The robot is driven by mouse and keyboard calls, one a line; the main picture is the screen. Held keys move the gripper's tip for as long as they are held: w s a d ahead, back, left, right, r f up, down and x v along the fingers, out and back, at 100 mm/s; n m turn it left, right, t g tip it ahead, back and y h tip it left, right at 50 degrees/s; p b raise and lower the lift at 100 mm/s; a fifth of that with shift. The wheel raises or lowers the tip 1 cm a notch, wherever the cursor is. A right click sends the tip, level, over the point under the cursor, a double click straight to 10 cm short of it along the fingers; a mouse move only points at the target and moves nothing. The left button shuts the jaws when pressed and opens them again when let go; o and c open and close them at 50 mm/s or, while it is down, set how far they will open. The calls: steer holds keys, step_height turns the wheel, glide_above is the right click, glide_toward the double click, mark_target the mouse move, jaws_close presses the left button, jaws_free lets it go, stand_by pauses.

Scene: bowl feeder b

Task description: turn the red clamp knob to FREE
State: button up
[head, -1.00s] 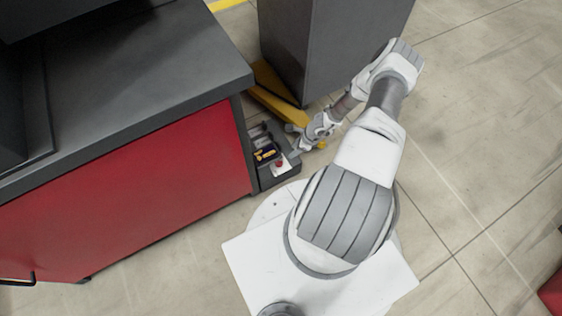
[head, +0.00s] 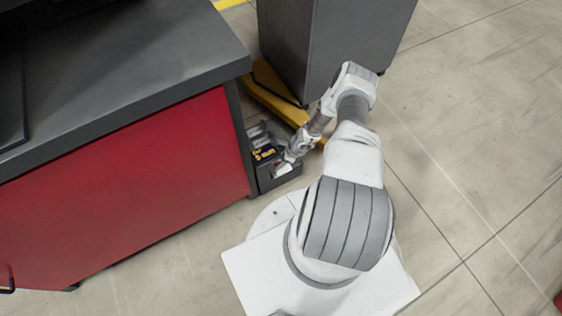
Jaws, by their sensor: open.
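The red clamp knob is hidden in the head view now, behind my gripper and wrist. The small dark unit (head: 265,182) that carries it stands low beside the red bench, with a white plate (head: 282,169) and yellow-and-dark parts (head: 264,153) on top. My gripper (head: 287,160) is over the right side of this unit, close above the white plate. It is open. The fingertips are small, and I cannot tell whether they touch the knob or sit around it. The knob's setting cannot be seen.
A bench with a dark top (head: 130,65) and red side (head: 130,185) fills the left. A grey cabinet (head: 325,45) stands behind my arm, with a yellow bar (head: 270,92) on the floor at its foot. Open floor (head: 480,130) lies to the right.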

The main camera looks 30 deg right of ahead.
jaws_close()
steer(key=shift+n, duration=0.4)
steer(key=n+g, duration=0.1)
steer(key=n, duration=0.2)
steer(key=shift+w+d+y, duration=0.1)
steer(key=shift+w+y, duration=0.05)
steer(key=shift+y, duration=0.25)
steer(key=n+g, duration=0.1)
steer(key=n, duration=0.1)
steer(key=n+g, duration=0.1)
steer(key=n, duration=0.2)
steer(key=shift+w, duration=0.2)
steer(key=n+g, duration=0.1)
steer(key=n, duration=0.1)
steer(key=n+g, duration=0.1)
steer(key=n, duration=0.2)
steer(key=shift+w, duration=0.2)
steer(key=shift+w+n+g+h, duration=0.1)
steer(key=shift+n+g+h, duration=0.45)
steer(key=shift+n, duration=1.45)
